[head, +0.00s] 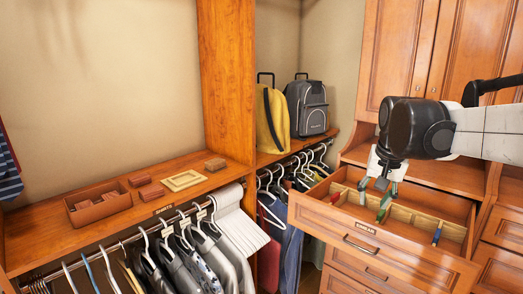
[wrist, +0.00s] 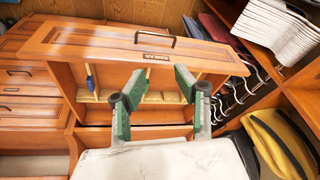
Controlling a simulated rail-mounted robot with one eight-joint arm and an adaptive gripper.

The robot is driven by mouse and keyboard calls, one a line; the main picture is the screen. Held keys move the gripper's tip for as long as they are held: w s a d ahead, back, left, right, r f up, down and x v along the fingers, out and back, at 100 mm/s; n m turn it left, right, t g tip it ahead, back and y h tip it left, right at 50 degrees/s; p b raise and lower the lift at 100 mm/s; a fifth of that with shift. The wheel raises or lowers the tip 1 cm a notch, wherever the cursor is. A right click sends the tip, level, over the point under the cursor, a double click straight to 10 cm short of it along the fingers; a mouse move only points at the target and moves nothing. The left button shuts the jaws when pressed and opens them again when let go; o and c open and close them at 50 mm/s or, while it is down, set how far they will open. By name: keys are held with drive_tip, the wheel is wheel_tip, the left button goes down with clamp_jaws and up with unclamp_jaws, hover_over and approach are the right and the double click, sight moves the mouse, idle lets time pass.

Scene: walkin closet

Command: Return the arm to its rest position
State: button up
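My gripper (head: 379,186) hangs from my arm over the open wooden drawer at the right of the head view. In the wrist view its two green-edged fingers (wrist: 159,77) stand apart with nothing between them. The open drawer (head: 350,236) has light wooden dividers and a dark handle; it also shows beyond my fingers in the wrist view (wrist: 110,43). My gripper partly hides the drawer's inside.
A yellow bag (head: 272,120) and a grey backpack (head: 307,106) stand on the shelf behind. A brown tray (head: 98,203), several brown boxes and a cream frame (head: 184,180) lie on the left shelf. Clothes hang below. Cabinet doors (head: 395,50) rise behind my arm.

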drive_tip(key=s+a+f+n+t, duration=0.1)
drive_tip(key=s+a+f, duration=0.1)
drive_tip(key=s, duration=0.5)
drive_tip(key=s+a+f+n+t, duration=0.1)
drive_tip(key=s+a+f, duration=0.2)
drive_tip(key=s, duration=0.5)
drive_tip(key=s+a+f+n+t, duration=0.1)
drive_tip(key=s+a+f+n, duration=0.1)
drive_tip(key=s, duration=0.5)
drive_tip(key=shift+s+a+f+t+y, duration=0.35)
drive_tip(key=shift+a+f, duration=0.3)
drive_tip(key=shift+f, duration=0.3)
drive_tip(key=shift+c, duration=0.5)
